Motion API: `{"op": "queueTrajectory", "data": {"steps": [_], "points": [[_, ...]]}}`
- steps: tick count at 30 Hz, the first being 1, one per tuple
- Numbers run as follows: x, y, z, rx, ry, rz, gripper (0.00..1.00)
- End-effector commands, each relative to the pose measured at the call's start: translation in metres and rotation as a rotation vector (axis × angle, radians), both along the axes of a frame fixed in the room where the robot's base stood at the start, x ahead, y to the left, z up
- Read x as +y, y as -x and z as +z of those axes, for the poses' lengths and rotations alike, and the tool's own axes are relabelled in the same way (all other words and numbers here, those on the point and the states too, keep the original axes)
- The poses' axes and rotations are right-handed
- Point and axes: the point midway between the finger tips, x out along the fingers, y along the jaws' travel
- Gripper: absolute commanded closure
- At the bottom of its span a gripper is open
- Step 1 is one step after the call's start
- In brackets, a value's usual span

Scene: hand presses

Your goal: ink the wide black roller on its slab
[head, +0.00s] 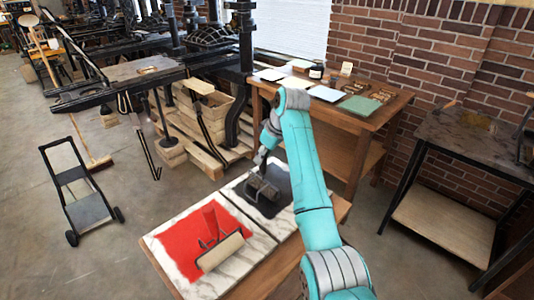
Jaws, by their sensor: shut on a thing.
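The wide black roller (265,187) is at my gripper (262,165), over the patch of black ink (280,198) on the right marble slab (284,224). My gripper is shut on the roller, though the fingers are small and partly hidden by dark parts. I cannot tell whether the roller touches the ink. My teal arm reaches up from the lower right and hides the slab's right side.
A pale roller (220,250) with a red frame lies on red ink (185,243) on the left slab (259,244). A wooden table (385,115) with papers and jars stands behind. A hand truck (78,190) stands left on open floor.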

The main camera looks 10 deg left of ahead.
Motion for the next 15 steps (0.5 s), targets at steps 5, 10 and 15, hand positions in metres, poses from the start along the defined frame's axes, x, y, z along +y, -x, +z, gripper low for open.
{"op": "queueTrajectory", "data": {"steps": [5, 10, 15], "points": [[0.003, 0.003, 0.001, -0.002, -0.001, 0.000, 0.99], [0.010, 0.012, 0.000, 0.000, -0.001, 0.000, 0.99], [0.017, 0.021, 0.000, -0.002, -0.001, 0.001, 0.99]]}}
